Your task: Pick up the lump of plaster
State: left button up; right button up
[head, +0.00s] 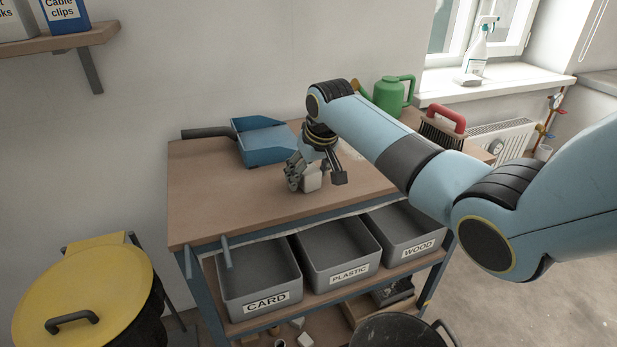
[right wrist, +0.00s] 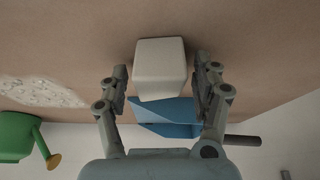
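The lump of plaster, a pale off-white block with rounded edges (head: 312,181), sits on the brown bench top (head: 215,208) near its front edge. It also shows in the right wrist view (right wrist: 160,66), between the two fingers of my right gripper (right wrist: 162,78). The fingers are apart, with a visible gap on each side of the block, so the gripper is open around it and not holding it. In the head view, my right gripper (head: 316,178) reaches down over the block and partly hides it. My left gripper is not in view.
A blue dustpan (head: 265,146) lies behind the block. A green watering can (head: 390,94) and a red-handled brush (head: 446,120) stand at the back right. Grey bins (head: 262,301) sit below the bench top. White powder (right wrist: 40,92) lies to one side. The bench's left part is clear.

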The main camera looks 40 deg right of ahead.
jog(key=c, duration=1.1)
